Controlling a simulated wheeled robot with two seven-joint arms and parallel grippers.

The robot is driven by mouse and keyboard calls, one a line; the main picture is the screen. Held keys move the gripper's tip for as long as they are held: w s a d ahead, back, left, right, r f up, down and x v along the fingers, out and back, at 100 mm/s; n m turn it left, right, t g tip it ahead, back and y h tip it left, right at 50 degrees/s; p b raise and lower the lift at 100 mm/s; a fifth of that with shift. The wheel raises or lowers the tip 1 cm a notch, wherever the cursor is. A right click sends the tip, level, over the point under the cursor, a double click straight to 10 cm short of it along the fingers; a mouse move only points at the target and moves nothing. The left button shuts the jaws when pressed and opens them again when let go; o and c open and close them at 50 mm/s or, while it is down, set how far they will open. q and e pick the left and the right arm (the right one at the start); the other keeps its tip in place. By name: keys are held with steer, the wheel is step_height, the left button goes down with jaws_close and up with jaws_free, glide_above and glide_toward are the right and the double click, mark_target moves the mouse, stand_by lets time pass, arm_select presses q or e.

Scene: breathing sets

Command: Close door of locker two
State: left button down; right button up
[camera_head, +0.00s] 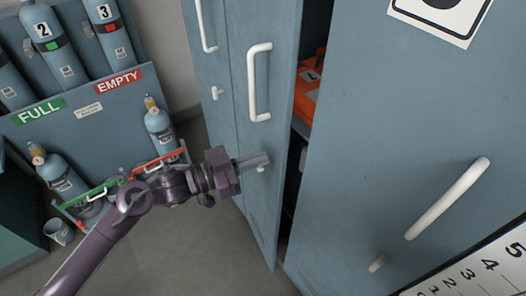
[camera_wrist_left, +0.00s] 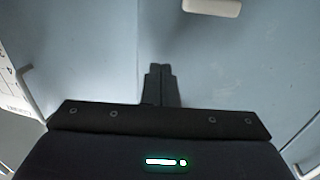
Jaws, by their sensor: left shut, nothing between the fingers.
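A large blue-grey locker door (camera_head: 400,130) fills the right of the head view, with a white handle (camera_head: 447,198) and a partly cut-off sign at its top. A second blue-grey door (camera_head: 262,140) with a white handle (camera_head: 259,82) stands left of it. Between them a dark gap shows the locker's inside. No locker number is readable, so I cannot tell which is locker two. My left gripper (camera_head: 254,161) is shut and empty, in front of the second door's lower part by a small white knob. In the left wrist view its fingers (camera_wrist_left: 160,84) point at a blue-grey surface; contact is unclear. My right gripper is not in view.
An orange case (camera_head: 309,82) lies on a shelf inside the gap. A gas-cylinder rack with FULL (camera_head: 40,111) and EMPTY (camera_head: 118,82) signs stands at the left, with several cylinders. A numbered white board (camera_head: 485,266) is at the lower right. Grey floor is clear below my arm.

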mark_target(276, 152)
arm_select(q)
steer(key=shift+x, duration=0.95)
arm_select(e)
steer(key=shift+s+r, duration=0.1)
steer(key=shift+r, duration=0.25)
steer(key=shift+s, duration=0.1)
arm_select(q)
steer(key=b+x, duration=0.1)
steer(key=x, duration=0.4)
steer(key=shift+w+d, duration=0.2)
steer(key=shift+d, duration=0.15)
steer(key=shift+w+d, duration=0.15)
steer(key=shift+d, duration=0.05)
steer(key=shift+a+r, duration=0.1)
steer(key=shift+r, duration=0.1)
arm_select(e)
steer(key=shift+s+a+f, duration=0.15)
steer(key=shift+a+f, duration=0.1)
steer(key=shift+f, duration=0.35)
